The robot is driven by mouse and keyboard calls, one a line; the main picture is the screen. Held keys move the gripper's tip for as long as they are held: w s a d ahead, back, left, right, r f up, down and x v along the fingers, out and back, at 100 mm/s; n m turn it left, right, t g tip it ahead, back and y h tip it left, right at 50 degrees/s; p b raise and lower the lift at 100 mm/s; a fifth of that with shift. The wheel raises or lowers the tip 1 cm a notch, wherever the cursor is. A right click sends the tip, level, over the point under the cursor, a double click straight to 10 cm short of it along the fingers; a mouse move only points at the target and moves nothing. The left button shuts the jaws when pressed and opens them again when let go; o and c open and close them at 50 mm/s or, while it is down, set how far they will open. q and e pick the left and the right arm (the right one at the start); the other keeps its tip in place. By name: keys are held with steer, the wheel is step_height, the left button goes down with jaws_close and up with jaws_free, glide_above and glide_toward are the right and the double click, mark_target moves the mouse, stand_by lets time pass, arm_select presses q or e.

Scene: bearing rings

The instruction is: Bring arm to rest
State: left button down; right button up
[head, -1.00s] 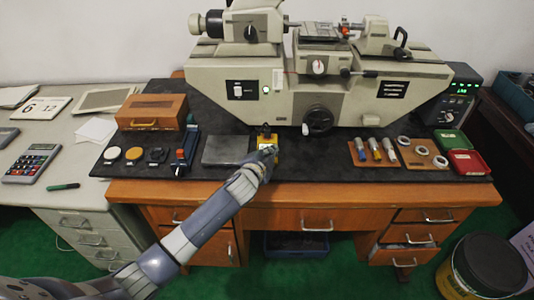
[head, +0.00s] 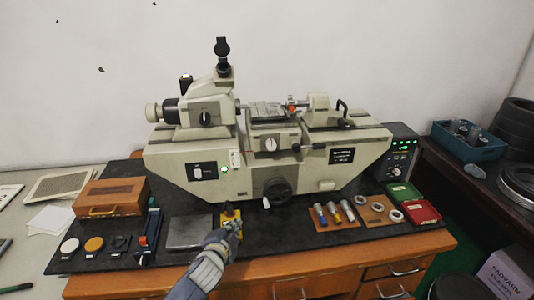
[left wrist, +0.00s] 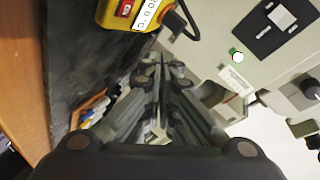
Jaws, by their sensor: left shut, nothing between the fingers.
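My left arm comes up from the bottom of the head view. Its gripper (head: 232,224) is by the small yellow box (head: 227,214) at the front of the black bench top, and partly covers it. In the left wrist view the gripper's fingers (left wrist: 158,75) are shut together with nothing between them. The yellow box (left wrist: 128,12), with a red label and a white label, shows at the top there, apart from the fingers. My right gripper is in neither view.
A large beige measuring machine (head: 265,155) stands behind the gripper. A grey plate (head: 189,231) lies just left of it. Rings on a wooden board (head: 381,209) and red and green boxes (head: 422,212) are to the right. A wooden case (head: 110,197) is at left.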

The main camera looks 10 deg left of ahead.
arm_select(q)
steer(key=s+a+f+n+g, duration=0.1)
steer(key=s+f+n+g, duration=0.2)
steer(key=s, duration=1.1)
steer(key=s+n+g, duration=0.3)
steer(key=s+g, duration=0.1)
steer(key=s, duration=0.9)
steer(key=s+a+f+n+g, duration=0.15)
steer(key=s+n+g, duration=0.25)
steer(key=s, duration=1)
step_height(320, 180, down, 30)
steer(key=b, duration=0.3)
steer(key=s+a+f+g+b, duration=0.1)
steer(key=s+a+f+g, duration=0.1)
steer(key=s+f, duration=1.5)
steer(key=shift+s+a+f+m+b, duration=0.15)
steer(key=shift+s+f+m+b, duration=0.2)
steer(key=shift+f+m, duration=0.05)
